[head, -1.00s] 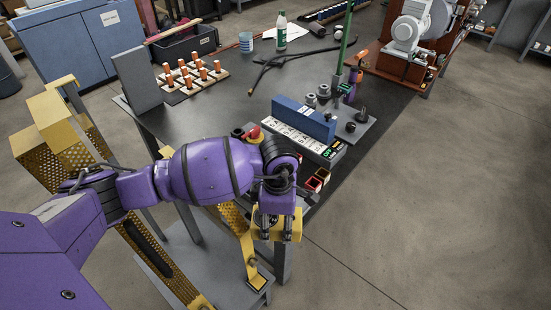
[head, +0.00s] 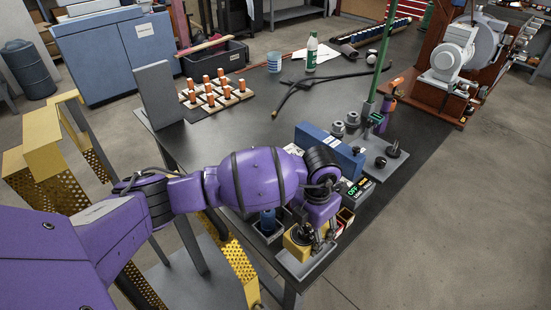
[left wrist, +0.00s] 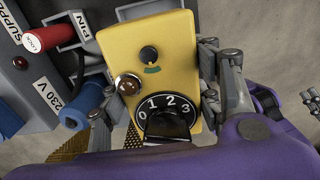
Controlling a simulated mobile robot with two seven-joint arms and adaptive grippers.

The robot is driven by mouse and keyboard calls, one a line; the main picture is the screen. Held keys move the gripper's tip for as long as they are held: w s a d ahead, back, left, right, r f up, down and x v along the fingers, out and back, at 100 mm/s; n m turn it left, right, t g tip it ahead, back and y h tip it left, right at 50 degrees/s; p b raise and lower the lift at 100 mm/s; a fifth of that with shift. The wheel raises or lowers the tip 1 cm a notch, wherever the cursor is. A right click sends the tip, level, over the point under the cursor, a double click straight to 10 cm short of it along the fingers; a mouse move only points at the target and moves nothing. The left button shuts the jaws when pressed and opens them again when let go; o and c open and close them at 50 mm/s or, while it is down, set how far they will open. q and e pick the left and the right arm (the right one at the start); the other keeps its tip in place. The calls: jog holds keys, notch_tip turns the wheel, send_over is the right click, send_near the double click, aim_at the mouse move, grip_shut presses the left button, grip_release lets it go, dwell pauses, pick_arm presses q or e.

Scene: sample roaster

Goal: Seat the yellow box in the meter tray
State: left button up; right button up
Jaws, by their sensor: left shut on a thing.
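The yellow box (head: 295,245) is in my left gripper (head: 317,241) near the front corner of the dark table. The left wrist view shows its face (left wrist: 178,62) with a black knob, a round lamp and a dial marked 0 to 3. The fingers are shut on its two sides. A light grey tray (head: 308,269) lies below the box at the table's corner. My gripper and the box cover part of it, and I cannot tell whether the box touches it.
A grey supply unit (left wrist: 32,75) with a red lock plug (left wrist: 48,38) and blue connectors is close beside the box. A small holder with a blue piece (head: 267,222) stands left of the box. A blue block (head: 328,152) stands behind my wrist.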

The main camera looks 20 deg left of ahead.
pick_arm(q)
jog(key=shift+w+f+b, duration=0.15)
jog(key=shift+f+b, duration=0.45)
jog(key=shift+f, duration=0.55)
notch_tip(320, 180, down, 2)
jog(key=shift+b, duration=0.45)
jog(key=shift+f, duration=0.1)
pick_arm(e)
jog(key=shift+a+x, duration=0.2)
jog(key=shift+x, duration=0.8)
pick_arm(q)
jog(key=shift+w, duration=0.1)
pick_arm(e)
jog(key=shift+s+d+r, duration=0.1)
jog(key=shift+s+d, duration=0.05)
jog(key=shift+s, duration=0.3)
jog(key=shift+w, duration=0.1)
jog(key=shift+w+r, duration=0.2)
jog(key=shift+w, duration=0.35)
